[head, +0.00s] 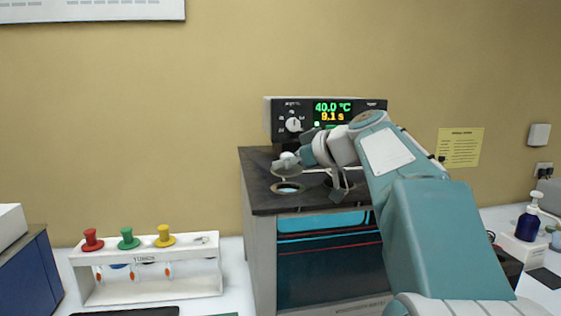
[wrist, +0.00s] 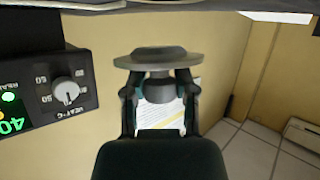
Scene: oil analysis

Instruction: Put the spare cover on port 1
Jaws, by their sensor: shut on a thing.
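The spare cover (wrist: 160,60) is a grey round disc with a knob. In the wrist view my gripper (wrist: 160,88) is shut on it, with a finger on each side of the knob. In the head view the cover (head: 286,169) is held tilted just above a round open port (head: 287,188) in the dark top of the bath (head: 262,197). My gripper (head: 303,156) is above and slightly right of that port. I cannot read a port number. My arm hides part of the bath top to the right.
The control unit (head: 283,108) with a lit display stands behind the bath top. A white rack (head: 150,288) with red, green and yellow stoppers is at the left on the table. A blue pump bottle (head: 529,225) is at the right. My arm covers the right side.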

